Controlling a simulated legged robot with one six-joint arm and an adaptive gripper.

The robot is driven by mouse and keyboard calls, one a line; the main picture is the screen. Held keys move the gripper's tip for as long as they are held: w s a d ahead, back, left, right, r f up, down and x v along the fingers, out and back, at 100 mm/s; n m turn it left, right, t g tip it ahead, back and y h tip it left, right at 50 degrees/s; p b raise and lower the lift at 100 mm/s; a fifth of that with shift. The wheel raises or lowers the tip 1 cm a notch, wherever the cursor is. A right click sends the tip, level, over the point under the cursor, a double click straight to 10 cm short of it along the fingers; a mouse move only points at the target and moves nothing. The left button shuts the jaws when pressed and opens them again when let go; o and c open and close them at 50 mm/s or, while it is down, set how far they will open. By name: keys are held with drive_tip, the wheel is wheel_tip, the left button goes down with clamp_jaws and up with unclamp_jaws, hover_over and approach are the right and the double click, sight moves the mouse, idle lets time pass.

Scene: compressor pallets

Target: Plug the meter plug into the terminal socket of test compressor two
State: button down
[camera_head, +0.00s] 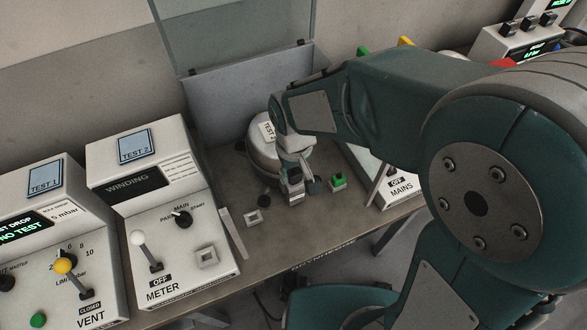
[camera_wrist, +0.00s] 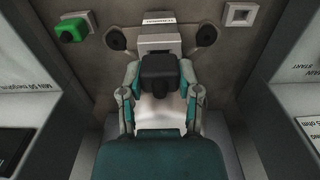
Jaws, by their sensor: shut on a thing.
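Test compressor two (camera_head: 262,150), a pale rounded can tagged "TEST 2", stands on the bench in the head view, partly hidden by my arm. My gripper (camera_wrist: 158,82) is shut on the black meter plug (camera_wrist: 158,68), with one finger on each side of it. In the head view my gripper (camera_head: 296,172) is low at the compressor's front. A grey block with a white "TERMINAL" label, the terminal socket (camera_wrist: 155,42), lies just beyond the plug and in line with it. The plug covers the socket's near face, so I cannot tell whether they touch.
A green plug (camera_head: 338,182) sits on the bench right of my gripper, and a square white socket (camera_head: 253,217) to its left. The METER box (camera_head: 165,220) stands left, the MAINS box (camera_head: 385,185) right. An upright clear panel (camera_head: 235,35) rises behind.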

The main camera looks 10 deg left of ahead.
drive_tip(key=shift+f, duration=0.3)
drive_tip(key=shift+c, duration=1.1)
unclamp_jaws()
wheel_tip(320, 180, up, 12)
drive_tip(key=s+d+r+m+t, duration=0.2)
drive_tip(key=s+d+m, duration=0.1)
drive_tip(key=d, duration=0.7)
drive_tip(key=s+d+r+m+t, duration=0.2)
drive_tip(key=s+d, duration=0.3)
drive_tip(key=d, duration=0.5)
drive_tip(key=shift+s+d+r+m+t, duration=0.2)
drive_tip(key=shift+r+m+t, duration=0.15)
drive_tip(key=shift+m+t, duration=0.4)
